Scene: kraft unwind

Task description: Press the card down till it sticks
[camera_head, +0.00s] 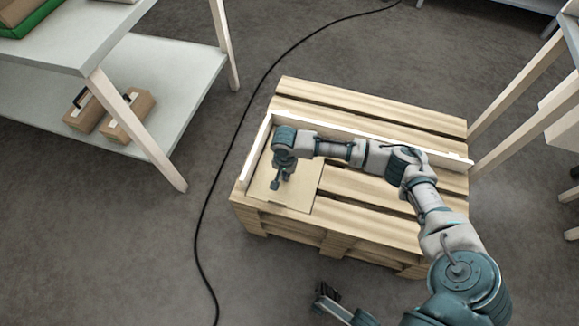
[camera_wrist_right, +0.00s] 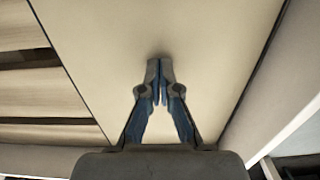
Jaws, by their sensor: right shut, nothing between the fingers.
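The card (camera_head: 300,195) is a flat tan sheet lying on the left end of the wooden pallet (camera_head: 370,216). It also fills much of the right wrist view (camera_wrist_right: 215,45). My right gripper (camera_head: 274,186) is shut and empty, pointing down over the card. In the right wrist view its fingertips (camera_wrist_right: 160,66) meet in front of the card's surface; I cannot tell whether they touch it. My arm hides part of the card. My left gripper (camera_head: 325,292) is at the bottom of the head view, away from the pallet, and its jaw state is unclear.
A white raised rail (camera_head: 440,158) runs along the pallet's back and left side, beside the card. A black cable (camera_head: 205,215) lies on the floor left of the pallet. A shelf table (camera_head: 150,75) with small boxes (camera_head: 127,117) stands at upper left.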

